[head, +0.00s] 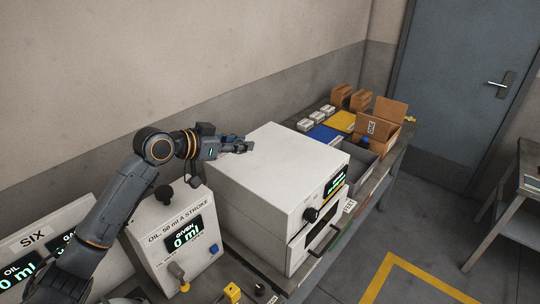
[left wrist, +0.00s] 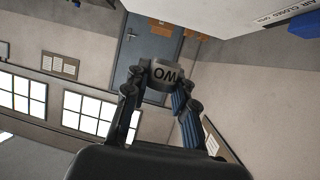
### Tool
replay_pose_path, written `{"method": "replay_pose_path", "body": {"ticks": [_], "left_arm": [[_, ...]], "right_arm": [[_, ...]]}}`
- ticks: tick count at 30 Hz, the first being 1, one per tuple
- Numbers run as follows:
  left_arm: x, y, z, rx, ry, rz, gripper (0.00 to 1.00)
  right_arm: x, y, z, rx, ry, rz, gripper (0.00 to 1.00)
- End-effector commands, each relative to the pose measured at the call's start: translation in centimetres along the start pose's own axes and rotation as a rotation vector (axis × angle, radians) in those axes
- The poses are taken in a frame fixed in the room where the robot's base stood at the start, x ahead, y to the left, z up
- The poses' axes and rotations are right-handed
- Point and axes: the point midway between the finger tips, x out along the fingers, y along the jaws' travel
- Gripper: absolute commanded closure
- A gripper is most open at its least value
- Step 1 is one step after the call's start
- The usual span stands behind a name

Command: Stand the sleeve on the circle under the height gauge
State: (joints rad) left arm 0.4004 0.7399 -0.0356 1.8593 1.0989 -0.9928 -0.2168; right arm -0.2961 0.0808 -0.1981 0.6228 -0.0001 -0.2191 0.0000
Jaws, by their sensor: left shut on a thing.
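My left gripper (head: 246,144) is held out above the back left top edge of a large white box-shaped machine. In the left wrist view, my left gripper (left wrist: 161,88) is shut on a short grey round piece, the sleeve (left wrist: 164,74), with dark letters on its side. The sleeve is held between the fingertips. In the head view it cannot be made out at the gripper. I cannot pick out the height gauge or its circle in either view. My right gripper is not in view.
The white machine (head: 262,172) has a knob, a display and a handled front. An oil dispenser (head: 172,240) reading 0 ml stands left of it. Beyond it are a grey bin (head: 358,166), an open cardboard box (head: 383,124) and small boxes. A door (head: 460,80) is behind.

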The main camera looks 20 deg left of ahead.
Motion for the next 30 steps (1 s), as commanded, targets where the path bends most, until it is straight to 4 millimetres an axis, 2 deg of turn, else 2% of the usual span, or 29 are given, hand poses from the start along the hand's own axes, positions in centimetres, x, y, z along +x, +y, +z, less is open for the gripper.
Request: {"method": "replay_pose_path", "body": {"ticks": [1,7,9,12,15,23,30], "left_arm": [[1.6,-0.3,0.2,-0.004,0.006,0.002,1.00],[7.0,-1.5,0.6,-0.003,0.006,0.001,1.00],[8.8,-1.8,2.0,-0.003,0.003,0.001,1.00],[10.7,-2.2,2.9,-0.002,0.003,0.001,1.00],[11.8,-2.4,3.4,-0.001,0.003,0.000,1.00],[13.3,-2.7,4.1,-0.001,0.002,0.000,1.00],[14.7,-2.8,7.0,0.000,0.002,-0.001,1.00]], "right_arm": [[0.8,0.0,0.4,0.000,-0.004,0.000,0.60],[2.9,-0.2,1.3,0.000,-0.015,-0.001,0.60],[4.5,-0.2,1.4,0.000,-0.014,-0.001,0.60],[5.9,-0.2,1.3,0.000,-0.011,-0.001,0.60],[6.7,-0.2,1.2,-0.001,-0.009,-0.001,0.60],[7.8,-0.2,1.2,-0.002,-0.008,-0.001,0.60],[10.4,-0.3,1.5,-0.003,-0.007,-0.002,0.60]]}}
